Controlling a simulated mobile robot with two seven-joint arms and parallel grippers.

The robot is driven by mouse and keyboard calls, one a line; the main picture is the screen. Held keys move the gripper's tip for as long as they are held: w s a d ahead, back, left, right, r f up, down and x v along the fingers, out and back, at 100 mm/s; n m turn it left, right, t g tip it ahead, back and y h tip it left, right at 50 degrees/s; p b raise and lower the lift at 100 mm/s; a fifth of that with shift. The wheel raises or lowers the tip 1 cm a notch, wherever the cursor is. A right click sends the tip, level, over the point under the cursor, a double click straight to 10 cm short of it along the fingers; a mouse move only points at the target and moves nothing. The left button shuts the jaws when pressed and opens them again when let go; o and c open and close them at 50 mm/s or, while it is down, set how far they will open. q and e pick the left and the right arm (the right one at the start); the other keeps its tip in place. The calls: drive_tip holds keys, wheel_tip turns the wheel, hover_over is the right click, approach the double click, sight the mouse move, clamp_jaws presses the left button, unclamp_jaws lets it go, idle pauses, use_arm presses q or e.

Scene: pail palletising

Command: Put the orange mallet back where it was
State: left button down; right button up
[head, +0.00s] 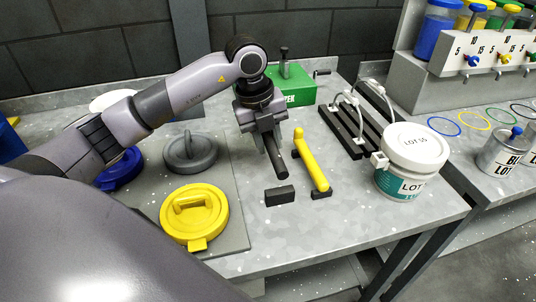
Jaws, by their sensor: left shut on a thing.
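My left gripper (263,124) points down over the middle of the table, shut on a dark rod (275,160) that slants down toward the front. The rod looks like the handle of the orange mallet; no orange head shows, and my gripper hides its upper end. A small black block (280,195) lies on the table just in front of the rod's lower end, with nothing on it. I cannot tell whether the rod touches the table. My right gripper is not in view.
A yellow bar-shaped tool (312,162) on a black foot lies right beside the rod. A green box (291,87) stands behind, a black rack (347,128) and white pail (408,165) to the right. Grey (190,152) and yellow (194,214) lids lie left. The front table is clear.

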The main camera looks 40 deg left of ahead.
sight(264, 137)
use_arm(q)
drive_tip(key=x, duration=0.4)
drive_tip(key=shift+s+a+f, duration=0.2)
drive_tip(key=shift+s+a, duration=0.05)
drive_tip(key=shift+s, duration=0.1)
drive_tip(key=c, duration=0.9)
unclamp_jaws()
drive_tip(key=shift+o, duration=0.2)
drive_tip(key=v, duration=1.1)
drive_tip(key=shift+s+r, duration=0.1)
drive_tip(key=shift+r, duration=0.45)
drive_tip(key=shift+p, duration=0.3)
